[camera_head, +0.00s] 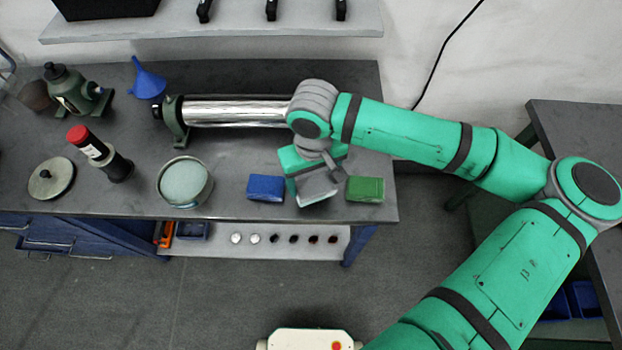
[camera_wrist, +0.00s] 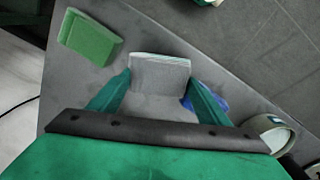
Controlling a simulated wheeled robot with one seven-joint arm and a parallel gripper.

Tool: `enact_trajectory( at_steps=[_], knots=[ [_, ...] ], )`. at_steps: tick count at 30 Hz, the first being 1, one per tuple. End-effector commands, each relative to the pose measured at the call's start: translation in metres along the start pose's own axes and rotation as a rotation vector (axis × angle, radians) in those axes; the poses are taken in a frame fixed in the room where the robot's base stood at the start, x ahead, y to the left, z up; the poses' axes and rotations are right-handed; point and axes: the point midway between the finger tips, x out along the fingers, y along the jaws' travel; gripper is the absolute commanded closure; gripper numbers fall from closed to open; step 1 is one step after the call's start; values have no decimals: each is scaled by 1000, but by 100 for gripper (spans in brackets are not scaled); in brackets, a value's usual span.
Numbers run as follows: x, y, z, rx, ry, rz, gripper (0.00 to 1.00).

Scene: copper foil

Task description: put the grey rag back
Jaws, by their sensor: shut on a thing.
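The grey rag (camera_head: 318,191) is a folded light-grey block near the front edge of the workbench (camera_head: 230,207). My gripper (camera_head: 312,177) is above it and shut on it. In the wrist view the grey rag (camera_wrist: 160,73) sits between the two green fingers of my gripper (camera_wrist: 161,82). I cannot tell whether the rag touches the bench top. A blue rag (camera_head: 265,188) lies to its left and a green rag (camera_head: 365,189) to its right. In the wrist view the green rag (camera_wrist: 90,39) is clear, while a finger partly hides the blue rag (camera_wrist: 217,102).
A round tin (camera_head: 185,183) stands left of the blue rag. A red-capped bottle (camera_head: 103,155), a round lid (camera_head: 51,179) and a blue funnel (camera_head: 147,82) are further left. A shiny metal cylinder (camera_head: 235,112) lies behind. The bench's front edge is close to the rags.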

Motion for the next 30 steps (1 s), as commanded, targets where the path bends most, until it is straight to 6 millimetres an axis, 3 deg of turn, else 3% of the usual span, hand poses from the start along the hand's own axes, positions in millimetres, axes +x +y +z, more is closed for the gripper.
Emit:
enact_trajectory(
  at_steps=[7,20,21,23,30],
  knots=[
    [30,1,0,2,-2,0,50],
    [36,4,1,8,-1,-1,50],
    [36,4,1,7,-1,0,22],
    [36,3,1,5,-1,0,11],
    [35,2,1,5,-1,0,11]
  ],
)
